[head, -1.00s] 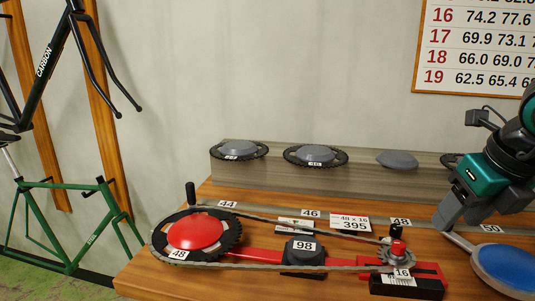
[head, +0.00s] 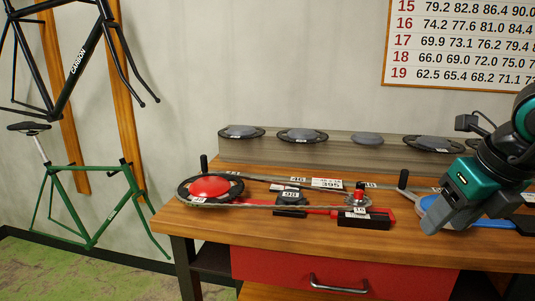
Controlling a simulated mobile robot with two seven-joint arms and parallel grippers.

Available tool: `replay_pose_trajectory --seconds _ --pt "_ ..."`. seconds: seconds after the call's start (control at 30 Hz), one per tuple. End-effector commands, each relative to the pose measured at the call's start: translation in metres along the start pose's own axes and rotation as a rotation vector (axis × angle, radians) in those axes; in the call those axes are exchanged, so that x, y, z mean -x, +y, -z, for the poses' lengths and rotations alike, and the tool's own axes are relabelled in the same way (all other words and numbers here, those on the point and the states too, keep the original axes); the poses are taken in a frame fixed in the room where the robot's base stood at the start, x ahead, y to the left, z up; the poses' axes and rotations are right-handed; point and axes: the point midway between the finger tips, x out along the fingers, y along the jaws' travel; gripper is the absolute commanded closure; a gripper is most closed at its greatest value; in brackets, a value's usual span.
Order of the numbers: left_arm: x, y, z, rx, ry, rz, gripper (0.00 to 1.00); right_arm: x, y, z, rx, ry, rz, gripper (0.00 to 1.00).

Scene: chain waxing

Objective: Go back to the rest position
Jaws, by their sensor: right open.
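My right gripper (head: 437,216) comes in from the right and is open above the right part of the bench. It overlaps a blue round-ended object (head: 428,203) in the picture; I cannot tell whether they touch. My left gripper is not in view. On the bench, a chain jig holds a large dark chainring with a red cap (head: 209,187) at the left and a small sprocket with a red knob (head: 359,199) at the right. A chain runs around both. A dark block marked 98 (head: 290,197) sits between them.
The wooden bench top (head: 270,229) has free room at its front. A grey ledge (head: 300,151) behind carries several chainrings and caps. Below is a red drawer (head: 330,270) with a metal handle. A green bike frame (head: 90,215) stands at left; a number chart (head: 460,45) hangs at upper right.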

Motion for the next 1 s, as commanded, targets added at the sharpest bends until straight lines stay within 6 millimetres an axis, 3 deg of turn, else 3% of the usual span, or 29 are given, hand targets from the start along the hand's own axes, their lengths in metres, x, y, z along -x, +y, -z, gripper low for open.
replay_pose_trajectory --seconds 0.03,0.1,0.23,0.4,0.5,0.63,0.77,0.87,1.0 --pt "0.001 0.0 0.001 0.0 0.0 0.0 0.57 -0.018 0.024 0.005 0.032 0.031 -0.107 0.47" --pt "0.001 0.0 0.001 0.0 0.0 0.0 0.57 -0.033 0.054 0.01 0.062 0.05 -0.254 0.47" --pt "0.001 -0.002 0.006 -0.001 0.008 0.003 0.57 -0.052 0.113 0.023 0.077 0.08 -0.562 0.47" --pt "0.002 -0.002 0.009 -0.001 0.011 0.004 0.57 -0.052 0.189 0.036 -0.051 0.093 -1.055 0.47" --pt "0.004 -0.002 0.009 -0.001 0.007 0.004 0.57 -0.043 0.216 0.032 -0.243 0.073 -1.345 0.47" --pt "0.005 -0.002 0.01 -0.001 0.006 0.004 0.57 -0.043 0.219 0.016 -0.611 0.021 -1.636 0.47" --pt "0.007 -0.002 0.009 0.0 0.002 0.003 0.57 -0.073 0.192 0.005 -1.094 -0.046 -1.784 0.47" --pt "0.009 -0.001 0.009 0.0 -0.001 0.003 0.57 -0.118 0.161 0.013 -1.518 -0.094 -1.776 0.47" --pt "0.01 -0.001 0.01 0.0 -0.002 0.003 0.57 -0.2 0.123 0.065 -2.113 -0.126 -1.578 0.47"
